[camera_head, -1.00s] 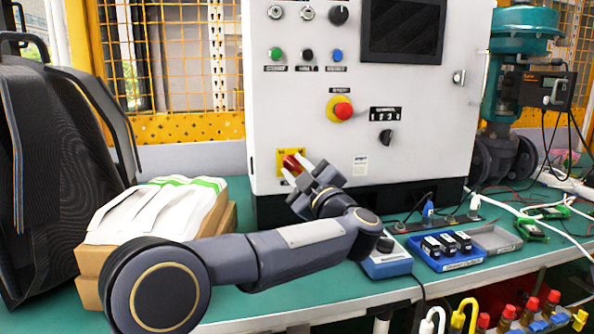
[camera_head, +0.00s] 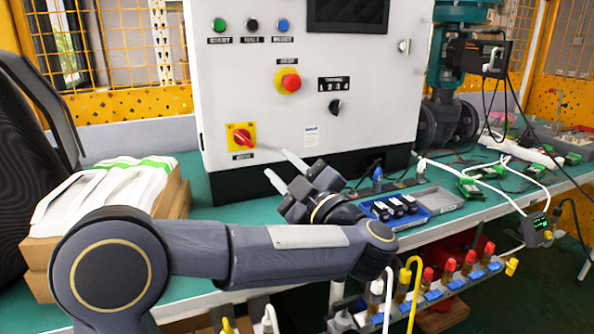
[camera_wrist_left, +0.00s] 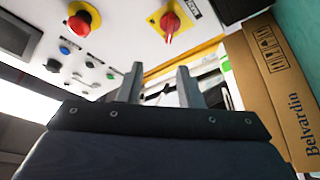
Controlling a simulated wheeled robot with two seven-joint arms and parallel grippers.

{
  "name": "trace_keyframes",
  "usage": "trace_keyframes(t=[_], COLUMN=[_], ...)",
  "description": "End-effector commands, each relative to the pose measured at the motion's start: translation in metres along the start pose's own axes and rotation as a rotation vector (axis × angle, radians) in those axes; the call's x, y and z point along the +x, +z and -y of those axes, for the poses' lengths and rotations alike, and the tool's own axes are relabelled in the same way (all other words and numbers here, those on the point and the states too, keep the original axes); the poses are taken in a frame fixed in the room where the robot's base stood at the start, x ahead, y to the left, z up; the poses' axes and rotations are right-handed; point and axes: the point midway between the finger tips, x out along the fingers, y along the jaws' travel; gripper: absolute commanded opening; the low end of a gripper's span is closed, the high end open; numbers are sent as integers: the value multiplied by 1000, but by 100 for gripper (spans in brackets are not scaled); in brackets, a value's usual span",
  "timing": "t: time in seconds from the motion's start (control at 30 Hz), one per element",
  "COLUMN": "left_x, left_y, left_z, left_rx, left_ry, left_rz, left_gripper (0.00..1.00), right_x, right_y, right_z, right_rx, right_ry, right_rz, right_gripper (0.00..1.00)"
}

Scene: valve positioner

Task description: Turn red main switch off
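The red main switch (camera_head: 243,138) sits on a yellow plate at the lower left of the white cabinet front. Its red handle looks tilted in the head view; it also shows near the top of the left wrist view (camera_wrist_left: 171,24). My left gripper (camera_head: 275,163) is open and empty, to the right of the switch and a little lower, clear of the handle. Its two fingers (camera_wrist_left: 158,82) stand apart in the left wrist view with nothing between them. My right gripper is not in view.
A red emergency button (camera_head: 289,82) and a black selector (camera_head: 335,107) are on the cabinet (camera_head: 230,90). Cartons with white packets (camera_head: 100,195) stand at left. A blue tray (camera_head: 405,215) lies right of my arm. Cables cover the bench at right.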

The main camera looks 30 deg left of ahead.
Motion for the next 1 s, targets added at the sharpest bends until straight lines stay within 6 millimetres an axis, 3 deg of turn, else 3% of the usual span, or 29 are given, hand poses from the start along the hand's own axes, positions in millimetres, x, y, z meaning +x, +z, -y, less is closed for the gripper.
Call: trace_keyframes(t=[0.1,0.3,1.0], left_x=[-20,-36,-37], left_y=[-4,-7,-7], left_z=[-5,-8,-7], left_rx=[1,1,1], left_ry=[2,1,-1], left_rz=[2,0,-1], left_gripper=[33,33,33], right_x=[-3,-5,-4], right_y=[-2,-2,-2], right_z=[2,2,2], right_rx=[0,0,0], right_ry=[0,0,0], right_rz=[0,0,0], right_gripper=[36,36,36])
